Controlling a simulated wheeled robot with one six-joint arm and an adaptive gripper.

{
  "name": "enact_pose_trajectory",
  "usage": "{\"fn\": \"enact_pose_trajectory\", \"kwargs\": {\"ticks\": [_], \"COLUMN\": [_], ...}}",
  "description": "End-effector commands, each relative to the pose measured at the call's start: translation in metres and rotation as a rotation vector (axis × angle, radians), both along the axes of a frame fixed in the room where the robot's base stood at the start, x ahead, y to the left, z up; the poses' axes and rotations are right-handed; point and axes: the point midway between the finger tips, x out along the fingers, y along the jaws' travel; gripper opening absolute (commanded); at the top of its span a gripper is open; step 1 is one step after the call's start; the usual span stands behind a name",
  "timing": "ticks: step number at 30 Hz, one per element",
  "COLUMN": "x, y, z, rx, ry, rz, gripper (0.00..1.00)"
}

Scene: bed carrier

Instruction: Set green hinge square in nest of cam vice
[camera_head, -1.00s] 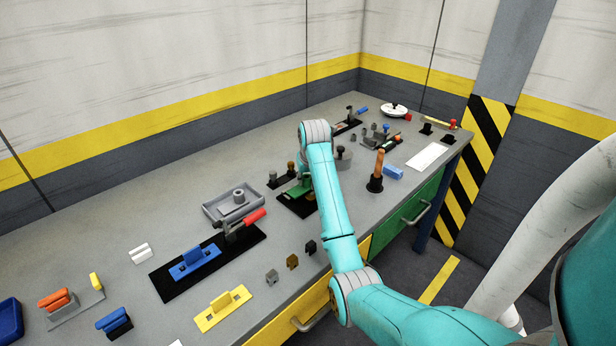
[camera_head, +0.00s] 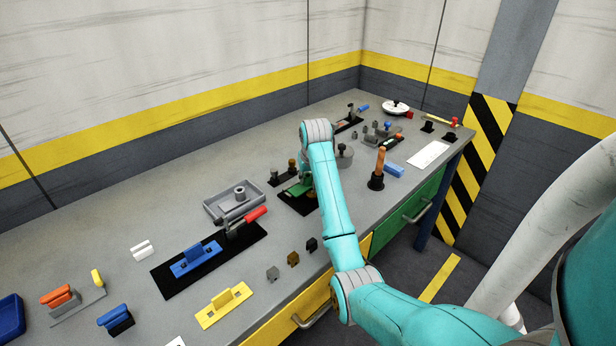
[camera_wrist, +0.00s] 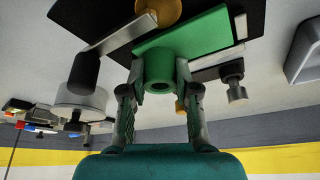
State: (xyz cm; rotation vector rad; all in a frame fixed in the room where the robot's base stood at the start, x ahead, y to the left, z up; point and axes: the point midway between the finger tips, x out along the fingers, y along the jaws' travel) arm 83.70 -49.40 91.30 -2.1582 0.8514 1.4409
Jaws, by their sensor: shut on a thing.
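The green hinge (camera_wrist: 205,38), a flat plate with a round hollow barrel, is in the middle of the wrist view. My gripper (camera_wrist: 160,92) is shut on its barrel, one finger on each side. The cam vice's black base (camera_wrist: 235,14) shows behind the plate, with a brass knob (camera_wrist: 160,10) and a lever with a black handle (camera_wrist: 84,70). The plate is over or against the vice; I cannot tell if it is seated. In the head view the green hinge (camera_head: 298,188) shows beside the black base (camera_head: 294,205), partly behind my arm, which hides my fingers.
A grey tray (camera_head: 212,208) and a red-handled clamp (camera_head: 256,214) are left of the vice. An orange-handled post (camera_head: 380,163) and a blue block (camera_head: 394,170) are to the right. The bench is open behind the tray.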

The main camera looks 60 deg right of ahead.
Motion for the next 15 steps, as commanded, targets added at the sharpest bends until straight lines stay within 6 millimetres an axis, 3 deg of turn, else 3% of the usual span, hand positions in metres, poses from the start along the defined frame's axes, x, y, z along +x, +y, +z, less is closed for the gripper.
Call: {"fn": "enact_pose_trajectory", "kwargs": {"ticks": [5, 6, 9, 15], "x": [0.0001, 0.0002, 0.0001, 0.0000], "y": [-0.0001, -0.0002, -0.0001, 0.0000], "z": [-0.0018, -0.0015, -0.0017, -0.0021], "rx": [-0.001, -0.001, -0.001, 0.000], "ry": [-0.001, -0.001, -0.001, 0.000], "rz": [0.000, 0.000, 0.000, 0.000], "gripper": [0.00, 0.38, 0.60, 0.60]}}
